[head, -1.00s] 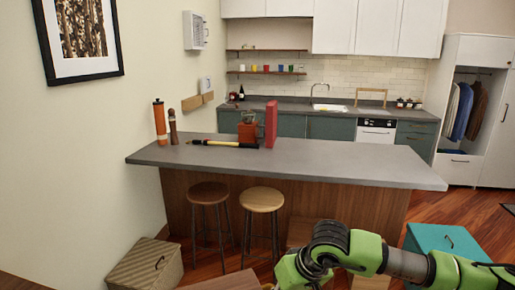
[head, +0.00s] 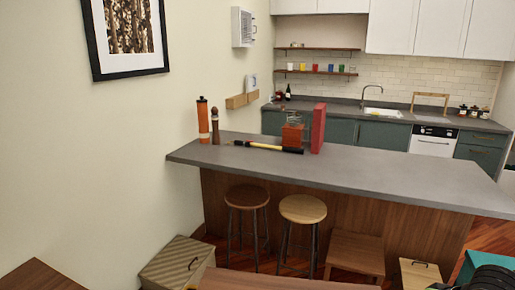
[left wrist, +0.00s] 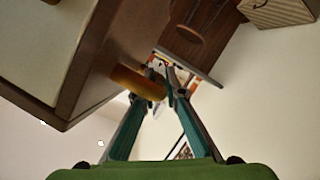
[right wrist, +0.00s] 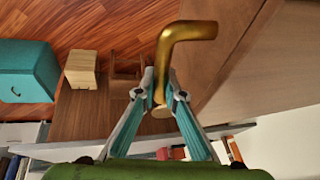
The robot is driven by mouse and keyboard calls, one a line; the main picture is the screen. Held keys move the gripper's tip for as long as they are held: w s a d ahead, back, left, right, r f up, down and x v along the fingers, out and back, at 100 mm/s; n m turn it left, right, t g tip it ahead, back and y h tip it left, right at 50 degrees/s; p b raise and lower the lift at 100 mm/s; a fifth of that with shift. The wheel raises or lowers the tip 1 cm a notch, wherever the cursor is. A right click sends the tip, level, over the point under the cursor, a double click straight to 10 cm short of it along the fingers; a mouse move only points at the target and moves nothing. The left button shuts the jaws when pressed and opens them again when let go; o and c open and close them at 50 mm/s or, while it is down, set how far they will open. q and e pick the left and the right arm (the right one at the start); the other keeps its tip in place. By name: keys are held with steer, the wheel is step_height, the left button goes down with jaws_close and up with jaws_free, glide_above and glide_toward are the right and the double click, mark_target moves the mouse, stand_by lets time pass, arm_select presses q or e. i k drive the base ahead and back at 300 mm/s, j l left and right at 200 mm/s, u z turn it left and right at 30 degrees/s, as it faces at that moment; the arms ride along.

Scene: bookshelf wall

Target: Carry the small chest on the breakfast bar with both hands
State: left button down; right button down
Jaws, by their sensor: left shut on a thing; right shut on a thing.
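The small chest shows as a large wooden body in the left wrist view (left wrist: 95,60) and the right wrist view (right wrist: 265,75). My left gripper (left wrist: 160,72) is shut on its brass handle (left wrist: 135,82). My right gripper (right wrist: 160,90) is shut on the other brass handle (right wrist: 185,32). A brown wooden top at the bottom edge of the head view may be the chest; I cannot tell for sure. The breakfast bar (head: 400,180) stands ahead with a grey top. Its right half is bare. Neither gripper's fingertips show in the head view.
On the bar's left part stand an orange cylinder (head: 203,120), a pepper mill (head: 215,125), a red upright book (head: 318,128) and an orange-brown grinder (head: 292,133); a yellow-handled tool (head: 265,147) lies there. Stools (head: 302,208) and a woven box (head: 178,262) stand below.

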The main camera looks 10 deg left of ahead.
mark_target(253, 157)
steer(key=i+j, duration=0.1)
steer(key=i, duration=0.95)
steer(key=i+j, duration=0.15)
steer(key=i, duration=0.85)
steer(key=i+j, duration=0.25)
steer(key=i, duration=0.15)
steer(key=i+j, duration=0.2)
steer(key=i, duration=0.25)
steer(key=i+j, duration=0.25)
steer(key=i, duration=0.15)
steer(key=i+j, duration=0.2)
steer(key=i, duration=0.2)
